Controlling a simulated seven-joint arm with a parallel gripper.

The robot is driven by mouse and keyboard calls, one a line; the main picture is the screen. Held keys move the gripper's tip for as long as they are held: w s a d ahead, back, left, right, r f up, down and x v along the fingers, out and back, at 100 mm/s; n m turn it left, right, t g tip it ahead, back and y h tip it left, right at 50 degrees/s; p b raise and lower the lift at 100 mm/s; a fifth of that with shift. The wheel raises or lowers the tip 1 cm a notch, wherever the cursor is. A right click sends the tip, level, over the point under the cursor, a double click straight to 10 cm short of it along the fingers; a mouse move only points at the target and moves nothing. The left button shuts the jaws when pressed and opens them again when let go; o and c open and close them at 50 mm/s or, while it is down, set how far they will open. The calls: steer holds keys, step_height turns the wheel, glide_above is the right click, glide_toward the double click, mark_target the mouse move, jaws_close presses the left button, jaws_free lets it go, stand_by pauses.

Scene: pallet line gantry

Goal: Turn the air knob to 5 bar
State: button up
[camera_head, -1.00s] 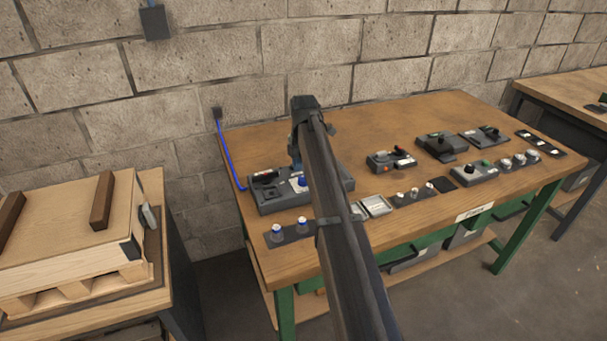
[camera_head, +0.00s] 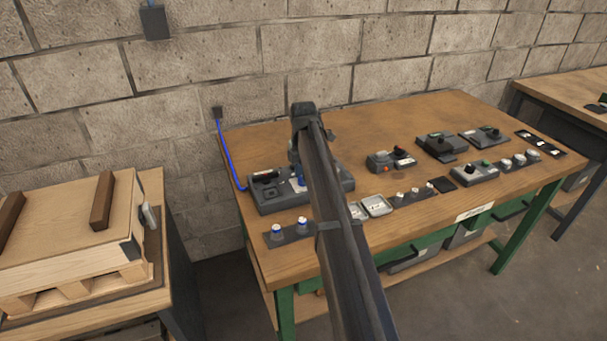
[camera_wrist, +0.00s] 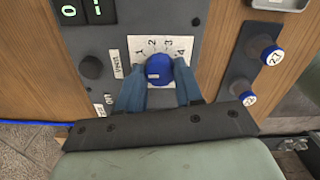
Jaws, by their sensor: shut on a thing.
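The blue air knob (camera_wrist: 158,68) sits on a white dial plate (camera_wrist: 146,44) with numbers 1 to 4 legible around its far side in the wrist view. My gripper (camera_wrist: 160,73) is shut on the knob, one blue-grey finger on each side. A small pale mark shows on the knob's face; which number it points to I cannot tell. The near part of the dial is hidden by the knob and fingers. In the head view the grey control unit (camera_head: 268,200) stands at the table's left end, and my arm hides most of the knob.
Two blue-capped knobs (camera_wrist: 265,50) stand on a dark strip beside the unit. A blue hose (camera_head: 228,160) runs from the wall to the unit. Other control boxes (camera_head: 440,146) fill the wooden table's right side. A pallet (camera_head: 80,290) with a wooden crate stands at left.

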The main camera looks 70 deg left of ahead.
steer(key=shift+c, duration=1.3)
